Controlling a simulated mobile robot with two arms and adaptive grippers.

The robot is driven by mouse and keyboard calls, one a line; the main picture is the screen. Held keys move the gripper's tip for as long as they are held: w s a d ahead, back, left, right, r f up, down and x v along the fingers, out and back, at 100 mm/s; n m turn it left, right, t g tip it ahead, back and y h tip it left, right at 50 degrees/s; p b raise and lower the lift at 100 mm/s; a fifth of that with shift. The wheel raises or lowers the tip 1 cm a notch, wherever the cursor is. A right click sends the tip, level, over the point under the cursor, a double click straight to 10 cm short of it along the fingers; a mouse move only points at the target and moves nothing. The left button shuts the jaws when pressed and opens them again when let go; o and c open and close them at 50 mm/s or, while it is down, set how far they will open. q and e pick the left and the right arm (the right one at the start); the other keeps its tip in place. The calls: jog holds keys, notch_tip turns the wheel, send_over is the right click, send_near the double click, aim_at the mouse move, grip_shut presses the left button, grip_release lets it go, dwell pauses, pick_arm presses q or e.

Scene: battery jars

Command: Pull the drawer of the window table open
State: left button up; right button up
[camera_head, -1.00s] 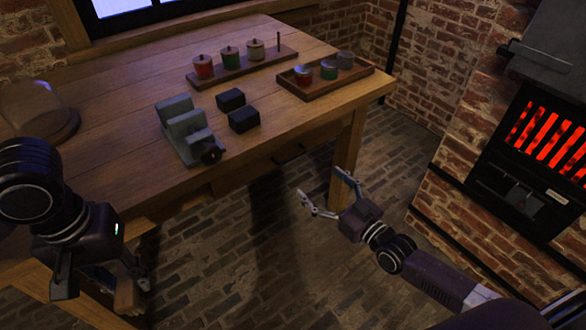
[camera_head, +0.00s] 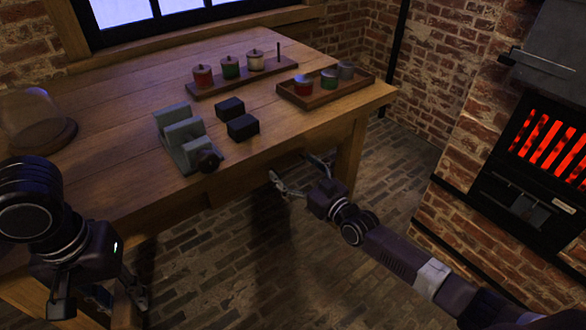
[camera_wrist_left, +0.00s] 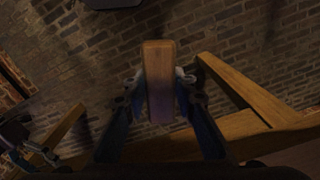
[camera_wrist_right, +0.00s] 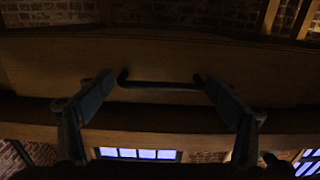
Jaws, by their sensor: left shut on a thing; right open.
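The window table (camera_head: 110,130) is a wooden table below the window. Its drawer front (camera_wrist_right: 160,66) fills the middle of the right wrist view, with a dark bar handle (camera_wrist_right: 160,84) on it. The drawer looks closed. My right gripper (camera_head: 296,170) is open in front of the drawer; in the right wrist view its two fingers (camera_wrist_right: 160,98) lie either side of the handle, with no clear contact. My left gripper (camera_head: 118,297) is low at the table's left front, shut on an upright wooden piece (camera_wrist_left: 158,82); I cannot tell what it belongs to.
On the tabletop are a grey-green slotted holder (camera_head: 182,137), two black blocks (camera_head: 242,126), a rack of lidded jars (camera_head: 240,75) and a tray with more jars (camera_head: 327,97). A glass dome (camera_head: 35,125) stands left. A glowing stove (camera_head: 540,150) is at right. Brick floor is free between.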

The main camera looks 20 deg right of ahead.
jog(key=c, duration=1.4)
pick_arm(q)
jog(key=shift+r, duration=0.15)
pick_arm(e)
jog(key=shift+s+d, duration=0.1)
